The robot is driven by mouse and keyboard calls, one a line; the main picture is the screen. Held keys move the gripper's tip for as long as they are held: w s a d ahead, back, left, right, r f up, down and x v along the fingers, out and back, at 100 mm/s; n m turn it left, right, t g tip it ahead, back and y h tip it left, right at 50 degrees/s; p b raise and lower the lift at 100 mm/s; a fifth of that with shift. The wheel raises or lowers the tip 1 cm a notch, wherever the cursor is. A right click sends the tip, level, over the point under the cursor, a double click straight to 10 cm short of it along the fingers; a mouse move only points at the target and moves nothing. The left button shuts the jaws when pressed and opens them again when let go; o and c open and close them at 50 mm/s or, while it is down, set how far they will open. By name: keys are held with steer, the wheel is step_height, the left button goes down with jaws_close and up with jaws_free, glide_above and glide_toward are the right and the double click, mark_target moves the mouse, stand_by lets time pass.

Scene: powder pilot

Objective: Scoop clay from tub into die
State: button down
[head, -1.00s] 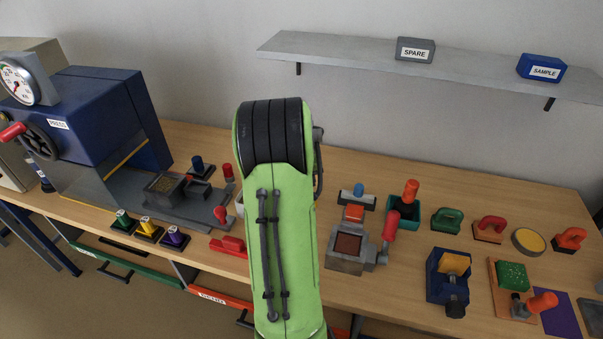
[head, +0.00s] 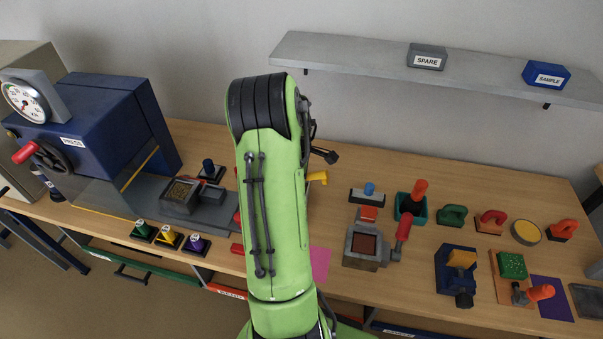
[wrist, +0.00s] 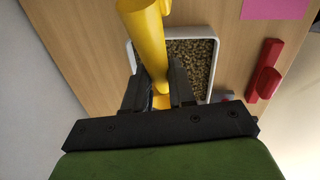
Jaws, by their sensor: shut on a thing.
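My gripper (wrist: 158,82) is shut on a yellow scoop (wrist: 148,45) in the wrist view. The scoop's wide end is at the top edge of that view, cut off by the frame. Below it is the white-rimmed tub (wrist: 213,60), filled with brown granular clay (wrist: 188,62). I cannot tell whether the scoop touches the clay. In the head view my green arm hides the tub, and a yellow piece (head: 318,178) shows just right of the arm. A grey square block with a granular-looking top (head: 180,194) sits by the press; it may be the die.
The blue press (head: 100,135) stands at the left. A grey block with a brown cavity (head: 364,246) and a red handle stands right of my arm, with several coloured tools beyond it. A pink sheet (head: 320,264) lies near the front edge. A shelf (head: 350,66) hangs above.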

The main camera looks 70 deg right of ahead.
steer(key=w+g+p, duration=0.1)
steer(key=g, duration=0.1)
steer(key=w+f+g+p, duration=0.1)
steer(key=g+p, duration=0.1)
steer(key=shift+w+a+h, duration=0.15)
steer(key=shift+w+h, duration=0.05)
steer(key=shift+h, duration=0.1)
steer(key=f+b, duration=0.2)
steer(key=f, duration=0.1)
steer(key=shift+w, duration=0.3)
steer(key=shift+w+a+f+b, duration=0.1)
steer(key=shift+w+f+b, duration=0.2)
steer(key=shift+f+b, duration=0.3)
steer(key=shift+w+f, duration=0.5)
